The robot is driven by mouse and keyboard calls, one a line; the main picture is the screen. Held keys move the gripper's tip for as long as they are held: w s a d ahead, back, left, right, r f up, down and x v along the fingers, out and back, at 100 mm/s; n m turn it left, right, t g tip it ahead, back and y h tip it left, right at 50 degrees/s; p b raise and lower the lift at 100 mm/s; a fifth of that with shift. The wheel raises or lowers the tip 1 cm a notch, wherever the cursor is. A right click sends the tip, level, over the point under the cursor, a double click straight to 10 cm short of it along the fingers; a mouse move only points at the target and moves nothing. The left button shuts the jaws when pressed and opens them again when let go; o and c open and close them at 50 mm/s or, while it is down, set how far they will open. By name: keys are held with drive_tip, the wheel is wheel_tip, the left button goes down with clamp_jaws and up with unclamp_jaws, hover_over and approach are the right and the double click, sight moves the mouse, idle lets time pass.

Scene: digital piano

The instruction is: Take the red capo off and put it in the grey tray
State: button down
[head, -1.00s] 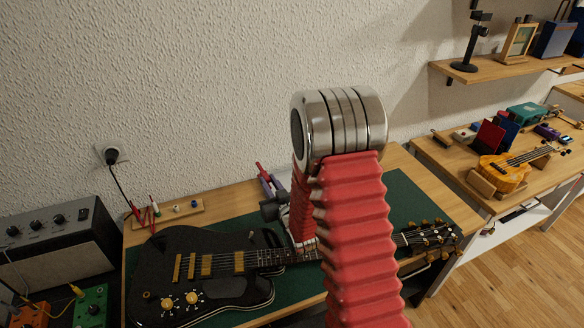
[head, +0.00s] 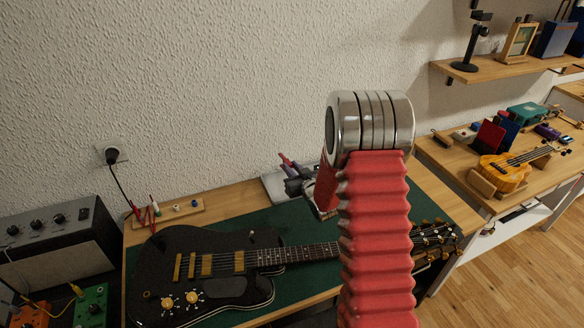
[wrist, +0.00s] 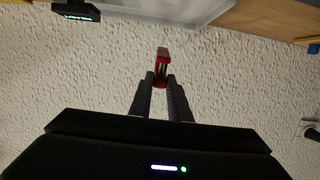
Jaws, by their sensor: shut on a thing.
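The red capo (wrist: 162,62) is held at the tips of my gripper (wrist: 161,80) in the wrist view, with the wall behind it. In the head view my gripper (head: 290,166) is small, against the wall and the back of the bench, and the red capo (head: 284,158) shows at its tip. The grey tray (head: 272,184) lies at the back of the bench, partly hidden by my arm. In the wrist view the tray's edge (wrist: 195,16) runs along the top, apart from the capo. The capo is off the black guitar's neck.
The black electric guitar (head: 205,268) lies on a green mat (head: 285,218). A wooden block with cables and small parts (head: 175,212) is at the back left. A dark device with a lit display (wrist: 76,11) is near the tray. The wall (head: 220,100) is close behind.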

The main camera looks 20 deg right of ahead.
drive_tip(key=shift+f, duration=3.2)
drive_tip(key=c, duration=1.6)
unclamp_jaws()
drive_tip(key=shift+v, duration=2.55)
drive_tip(key=shift+r, duration=0.15)
